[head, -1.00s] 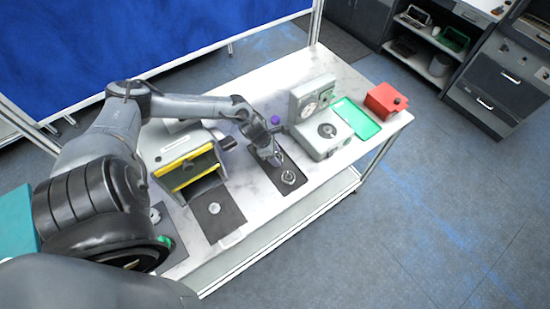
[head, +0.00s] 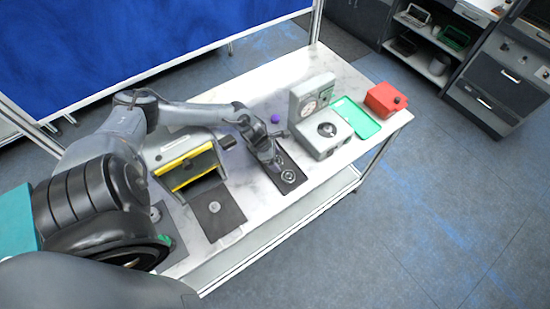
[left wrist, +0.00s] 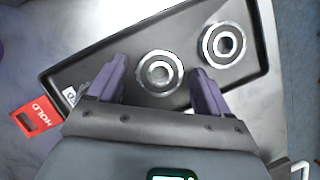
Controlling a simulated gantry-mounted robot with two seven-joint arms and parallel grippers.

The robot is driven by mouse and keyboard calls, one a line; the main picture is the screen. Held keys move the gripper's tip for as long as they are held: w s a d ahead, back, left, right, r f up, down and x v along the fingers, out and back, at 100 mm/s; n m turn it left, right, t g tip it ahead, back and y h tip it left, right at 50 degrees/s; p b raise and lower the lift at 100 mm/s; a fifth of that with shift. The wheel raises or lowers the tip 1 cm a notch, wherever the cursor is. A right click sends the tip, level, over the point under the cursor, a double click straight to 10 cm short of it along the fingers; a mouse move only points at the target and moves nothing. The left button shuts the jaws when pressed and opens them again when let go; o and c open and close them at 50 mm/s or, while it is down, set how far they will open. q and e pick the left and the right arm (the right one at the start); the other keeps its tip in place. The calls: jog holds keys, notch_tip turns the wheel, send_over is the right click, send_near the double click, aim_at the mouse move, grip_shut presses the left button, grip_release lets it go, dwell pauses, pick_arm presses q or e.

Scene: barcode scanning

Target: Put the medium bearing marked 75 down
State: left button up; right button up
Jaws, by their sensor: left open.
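Two metal ring bearings lie on a dark rectangular tray (left wrist: 80,60). In the left wrist view one bearing (left wrist: 160,73) lies between my fingers, with visible gaps on both sides. The other bearing (left wrist: 224,44) lies to its upper right. No 75 marking is readable on either, so I cannot tell which is the medium one. My left gripper (left wrist: 154,84) is open, its purple fingers on either side of the nearer bearing. In the head view my left gripper (head: 273,163) is low at the tray (head: 297,183). My right gripper is not in view.
A red HOLD card (left wrist: 37,117) lies beside the tray. In the head view a grey device with a dial (head: 322,130), a green tray (head: 357,117) and a red box (head: 385,99) stand right. A yellow-fronted machine (head: 187,167) and a dark mat (head: 225,218) are left.

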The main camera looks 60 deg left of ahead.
pick_arm(q)
jog(key=shift+r, duration=0.2)
jog(key=v, duration=1.1)
jog(key=shift+s+r+p, duration=0.2)
jog(key=shift+r+p, duration=0.15)
jog(key=shift+p, duration=0.1)
